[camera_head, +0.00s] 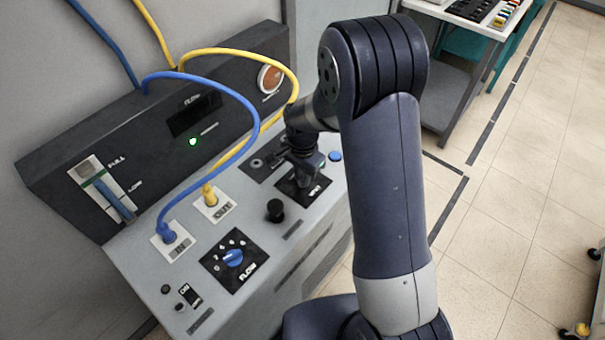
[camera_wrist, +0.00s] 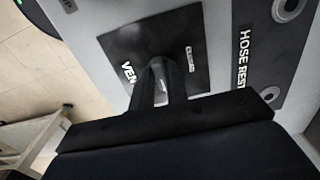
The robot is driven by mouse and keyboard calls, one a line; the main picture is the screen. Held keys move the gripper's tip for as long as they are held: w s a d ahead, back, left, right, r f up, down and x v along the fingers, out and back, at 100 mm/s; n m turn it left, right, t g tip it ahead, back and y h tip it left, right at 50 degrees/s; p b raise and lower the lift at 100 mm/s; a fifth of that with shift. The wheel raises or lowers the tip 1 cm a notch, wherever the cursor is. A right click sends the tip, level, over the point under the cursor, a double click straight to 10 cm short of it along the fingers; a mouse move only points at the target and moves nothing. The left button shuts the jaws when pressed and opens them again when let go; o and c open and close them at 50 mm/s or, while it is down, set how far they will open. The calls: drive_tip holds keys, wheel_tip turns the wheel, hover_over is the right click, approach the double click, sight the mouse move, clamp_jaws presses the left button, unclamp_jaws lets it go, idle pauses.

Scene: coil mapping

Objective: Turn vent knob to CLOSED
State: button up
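The vent plate (camera_head: 311,194) is a black square on the sloping grey console, partly hidden behind my arm in the head view. In the wrist view the vent plate (camera_wrist: 120,48) shows part of its "VENT" label and a small white label that seems to read "CLOSED". My gripper (camera_head: 303,180) points down at the middle of this plate. In the wrist view the fingers of my gripper (camera_wrist: 162,68) are close together over the plate's centre. The vent knob is hidden by the fingers, so I cannot tell its angle or whether it is gripped.
A blue hose (camera_head: 250,105) and a yellow hose (camera_head: 285,68) arch over the console near my arm. A blue flow knob (camera_head: 233,257) and a black knob (camera_head: 275,209) sit left of the vent plate. A white trolley (camera_head: 455,15) stands behind right. The tiled floor at right is mostly clear.

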clamp_jaws()
drive_tip(key=shift+n, duration=0.4)
drive_tip(key=n+b, duration=0.2)
drive_tip(key=n, duration=0.1)
drive_tip(key=shift+f+n, duration=0.1)
drive_tip(key=shift+n, duration=0.3)
drive_tip(key=n+b, duration=0.1)
drive_tip(key=n, duration=0.3)
drive_tip(key=shift+d+n+b, duration=0.1)
drive_tip(key=shift+n+b, duration=0.2)
drive_tip(key=shift+b, duration=0.05)
drive_tip(key=n+b, duration=0.1)
drive_tip(key=n, duration=0.3)
drive_tip(key=shift+d, duration=0.1)
drive_tip(key=n, duration=0.4)
drive_tip(key=shift+n+b, duration=0.3)
drive_tip(key=shift+o, duration=2.3)
unclamp_jaws()
